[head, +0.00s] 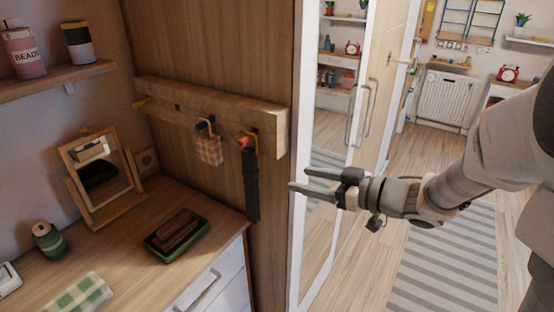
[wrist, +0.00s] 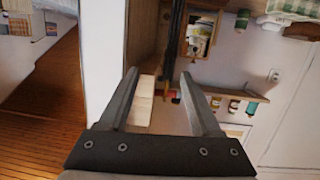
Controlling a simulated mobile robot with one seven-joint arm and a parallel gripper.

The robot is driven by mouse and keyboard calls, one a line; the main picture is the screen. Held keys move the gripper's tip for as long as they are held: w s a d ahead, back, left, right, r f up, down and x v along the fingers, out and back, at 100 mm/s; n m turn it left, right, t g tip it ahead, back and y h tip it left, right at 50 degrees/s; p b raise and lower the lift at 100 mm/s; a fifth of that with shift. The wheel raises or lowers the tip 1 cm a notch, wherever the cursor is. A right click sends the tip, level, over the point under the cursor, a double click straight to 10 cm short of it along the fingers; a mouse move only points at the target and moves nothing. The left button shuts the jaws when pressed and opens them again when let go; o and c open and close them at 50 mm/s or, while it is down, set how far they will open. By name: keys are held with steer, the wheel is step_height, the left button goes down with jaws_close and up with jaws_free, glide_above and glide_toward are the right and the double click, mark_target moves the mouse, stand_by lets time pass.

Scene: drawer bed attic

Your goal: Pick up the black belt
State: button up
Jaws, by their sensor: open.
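The black belt (head: 251,185) hangs straight down from a peg on a wooden rail (head: 200,107) at the side of a tall wooden panel. In the wrist view, which looks upside down, a dark strip (wrist: 173,45) that appears to be the belt runs up from near the rail (wrist: 142,103). My gripper (head: 298,179) is open and empty, to the right of the belt and apart from it in the head view. Its two fingers also show in the wrist view (wrist: 158,76), with nothing held between them.
Below is a dresser (head: 120,250) with a mirror (head: 100,178) and a dark green tray (head: 150,245). A white-framed mirrored door (head: 328,120) stands close behind my gripper. Floor at right is open.

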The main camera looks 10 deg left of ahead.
mark_target(258, 173)
steer(key=shift+g+y, duration=0.4)
steer(key=x, duration=0.8)
steer(key=s+b+x, duration=0.1)
steer(key=x, duration=0.3)
steer(key=shift+w+a+f, duration=0.1)
steer(key=shift+a+f, duration=0.1)
steer(key=shift+a, duration=0.05)
steer(key=x, duration=0.5)
steer(key=shift+a+r, duration=0.2)
steer(key=shift+a, duration=0.15)
steer(key=shift+c, duration=0.2)
jaws_close()
